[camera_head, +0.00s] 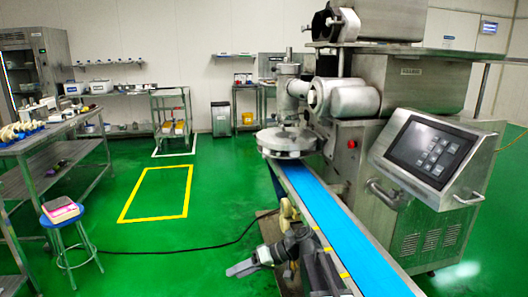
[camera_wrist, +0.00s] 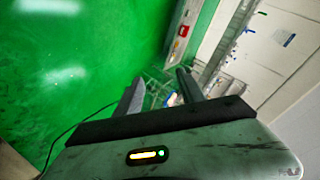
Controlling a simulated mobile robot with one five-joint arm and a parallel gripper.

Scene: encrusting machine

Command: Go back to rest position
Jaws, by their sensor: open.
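My gripper (camera_head: 246,266) is low in the head view, at the left side of the encrusting machine's blue conveyor belt (camera_head: 335,225). It points left over the green floor and holds nothing. In the wrist view my gripper (camera_wrist: 160,86) shows two dark fingers set apart with an empty gap. The encrusting machine (camera_head: 350,160) fills the right of the head view, with a round metal turntable (camera_head: 287,140) above the belt's far end and a tilted control panel (camera_head: 428,150).
A steel table (camera_head: 50,145) with several items stands at the left. A blue stool (camera_head: 68,215) bears a small pinkish stack. A yellow floor rectangle (camera_head: 122,219) outlines empty floor. A dark cable (camera_head: 190,250) lies across the floor. The floor between table and machine is mostly clear.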

